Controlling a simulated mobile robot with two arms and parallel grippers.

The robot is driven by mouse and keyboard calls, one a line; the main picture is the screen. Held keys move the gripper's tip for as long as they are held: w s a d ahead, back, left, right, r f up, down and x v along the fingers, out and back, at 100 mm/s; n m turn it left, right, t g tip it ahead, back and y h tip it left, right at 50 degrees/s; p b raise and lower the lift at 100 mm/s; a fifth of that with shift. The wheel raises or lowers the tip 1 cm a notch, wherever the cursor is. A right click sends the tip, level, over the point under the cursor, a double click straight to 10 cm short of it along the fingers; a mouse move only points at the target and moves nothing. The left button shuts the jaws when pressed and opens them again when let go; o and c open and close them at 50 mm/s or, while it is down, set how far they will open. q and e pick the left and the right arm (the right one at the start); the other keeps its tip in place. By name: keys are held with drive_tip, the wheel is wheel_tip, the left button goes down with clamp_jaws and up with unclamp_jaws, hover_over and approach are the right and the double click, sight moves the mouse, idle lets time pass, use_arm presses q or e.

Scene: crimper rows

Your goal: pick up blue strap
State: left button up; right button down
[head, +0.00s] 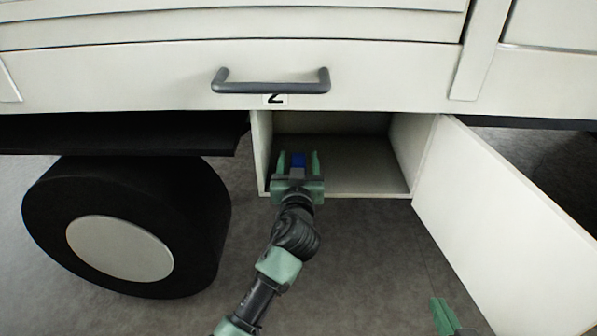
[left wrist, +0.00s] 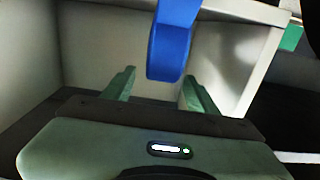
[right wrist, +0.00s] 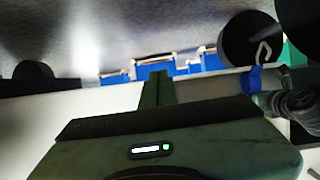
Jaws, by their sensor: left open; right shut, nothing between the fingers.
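In the left wrist view the strap (left wrist: 170,45) hangs from the top of the picture, with a rounded lower end. The open fingers of the left gripper (left wrist: 157,82) stand on either side, below its end in the picture. I cannot tell whether they touch it. My right gripper (head: 441,302) is at the bottom edge of the head view. Its fingers (right wrist: 157,88) are shut and empty in the right wrist view.
The compartment (head: 350,163) has a door (head: 510,215) swung open to the right. Above it is a drawer front with a grey handle (head: 270,87) and the label 2 (head: 275,99). A black wheel (head: 125,225) stands left. Several blue items (right wrist: 155,66) show behind the right gripper.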

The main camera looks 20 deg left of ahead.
use_arm(q)
drive_tip(key=x, duration=0.4)
drive_tip(key=shift+w+f+b, duration=0.25)
drive_tip(key=shift+f+b, duration=0.05)
drive_tip(key=shift+b, duration=0.05)
use_arm(e)
drive_tip(key=r, duration=0.1)
drive_tip(key=w+r+t, duration=0.1)
drive_tip(key=a+r+t, duration=0.1)
drive_tip(key=r, duration=0.1)
drive_tip(key=shift+w+y, duration=0.35)
drive_tip(key=shift+y, duration=0.05)
use_arm(q)
drive_tip(key=shift+c, duration=0.4)
clamp_jaws()
use_arm(e)
drive_tip(key=shift+f, duration=0.1)
use_arm(q)
drive_tip(key=shift+r, duration=0.1)
